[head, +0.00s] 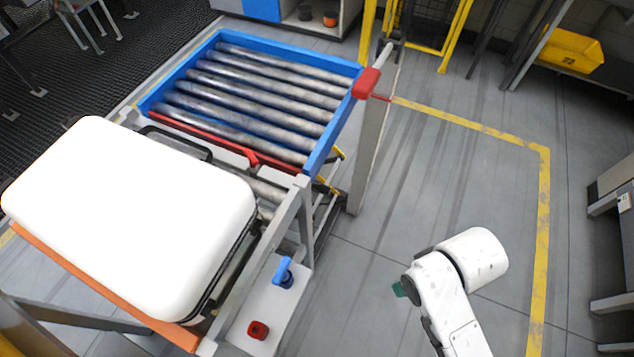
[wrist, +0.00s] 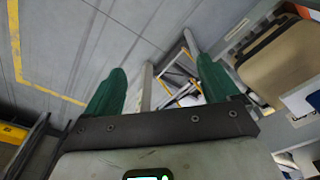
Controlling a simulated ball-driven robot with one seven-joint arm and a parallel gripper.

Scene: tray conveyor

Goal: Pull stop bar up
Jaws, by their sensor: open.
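A red bar (head: 205,134) runs along the near end of the blue-framed roller bed (head: 235,42), low across the rollers, with a red handle-like piece (head: 252,159) near its right end. I take it for the stop bar. Another red block (head: 366,83) sits on a grey post at the bed's right corner. My gripper (wrist: 162,80) is open and empty in the wrist view, its two green fingers spread over the floor. In the head view only a green bit of it (head: 400,289) shows beside my white arm, right of the conveyor and well apart from the bar.
A large white case (head: 130,215) with a dark handle rests on the orange-edged near conveyor. A grey panel beside it carries a blue lever (head: 283,270) and a red button (head: 258,330). Grey posts stand between the panel and roller bed. Floor to the right is clear inside yellow lines.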

